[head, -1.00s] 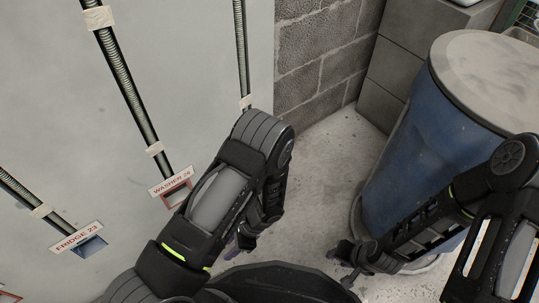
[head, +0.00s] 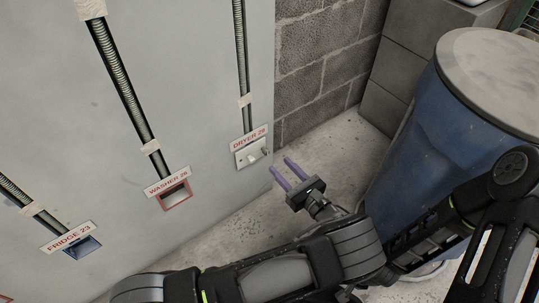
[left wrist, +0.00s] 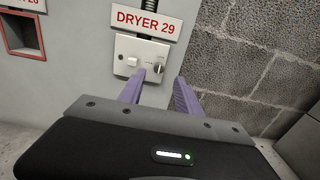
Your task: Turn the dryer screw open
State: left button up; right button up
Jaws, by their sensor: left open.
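The dryer plate (head: 251,149) is a pale switch plate on the grey wall under a "DRYER 29" label (head: 249,136). In the left wrist view the plate (left wrist: 133,71) has a white rocker switch (left wrist: 132,62) at left and a small dark and silver screw or knob (left wrist: 159,67) at right. My left gripper (head: 281,174) is open and empty, its purple fingers pointing at the wall just right of and below the plate. In the left wrist view its fingers (left wrist: 158,88) lie below the screw, seemingly apart from it. My right gripper is not clearly seen.
The "WASHER 26" box (head: 175,195) and "FRIDGE 23" box (head: 84,246) are on the wall at left, with conduits above. A block wall (head: 318,70) meets the panel at right. A blue barrel (head: 421,130) stands at right. Concrete floor lies between.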

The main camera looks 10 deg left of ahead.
aim_at(268, 153)
pick_arm(q)
jog(key=b+x, duration=0.2)
jog(key=x, duration=0.4)
jog(key=shift+a+f, duration=0.1)
jog(key=shift+f, duration=0.05)
jog(key=shift+w+a, duration=0.25)
jog(key=shift+a, duration=0.1)
jog(key=shift+c, duration=0.2)
grip_shut()
